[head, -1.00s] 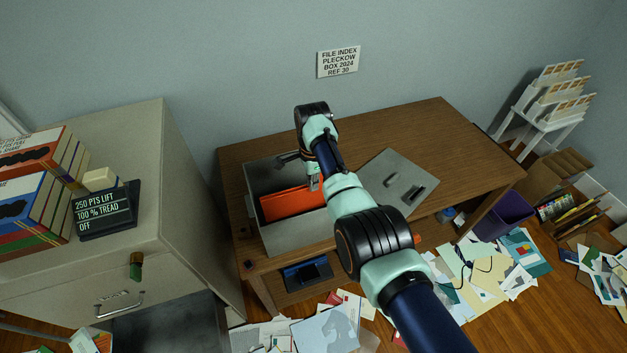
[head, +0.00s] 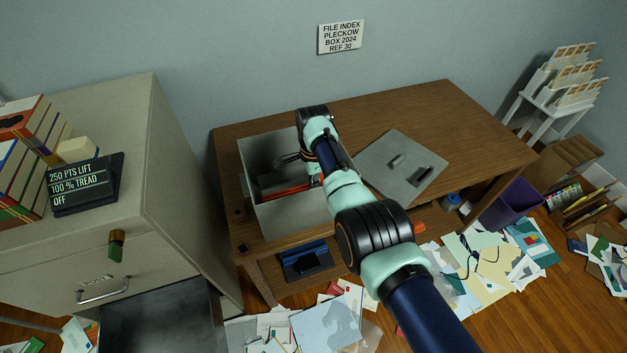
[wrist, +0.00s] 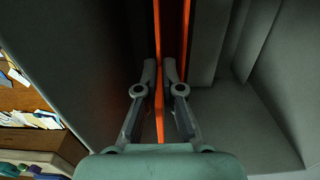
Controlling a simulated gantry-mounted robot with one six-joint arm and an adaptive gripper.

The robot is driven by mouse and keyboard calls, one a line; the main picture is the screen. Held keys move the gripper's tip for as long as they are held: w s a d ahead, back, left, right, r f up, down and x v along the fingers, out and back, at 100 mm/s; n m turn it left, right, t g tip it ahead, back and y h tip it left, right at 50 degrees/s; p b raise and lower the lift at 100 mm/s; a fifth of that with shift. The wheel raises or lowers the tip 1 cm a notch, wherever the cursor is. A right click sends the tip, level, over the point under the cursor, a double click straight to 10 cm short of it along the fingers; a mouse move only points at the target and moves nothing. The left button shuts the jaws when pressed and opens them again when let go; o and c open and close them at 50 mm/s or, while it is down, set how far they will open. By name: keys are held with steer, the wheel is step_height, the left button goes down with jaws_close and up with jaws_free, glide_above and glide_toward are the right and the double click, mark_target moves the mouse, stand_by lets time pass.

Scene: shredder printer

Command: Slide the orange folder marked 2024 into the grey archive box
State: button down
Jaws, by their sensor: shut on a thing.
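The grey archive box (head: 298,218) stands open on the left part of the wooden desk. The orange folder (head: 287,192) shows as a thin orange edge low inside the box. My gripper (wrist: 160,68) is down in the box mouth and shut on the folder, which shows in the wrist view (wrist: 157,32) as orange edges running between and beside the fingers. The folder stands on edge between the grey box walls. In the head view my arm hides the fingers and the box's right side. The 2024 mark cannot be seen.
A grey lid (head: 395,185) lies flat on the desk right of the box. A beige cabinet (head: 165,200) with stacked binders stands close on the left. A wall sign (head: 340,37) hangs behind. Papers litter the floor; the desk's right part is clear.

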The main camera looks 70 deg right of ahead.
steer(key=shift+f, duration=0.5)
steer(key=c, duration=1.2)
jaws_free()
steer(key=shift+c, duration=0.2)
step_height(320, 180, up, 8)
steer(key=p, duration=0.7)
steer(key=shift+r, duration=0.1)
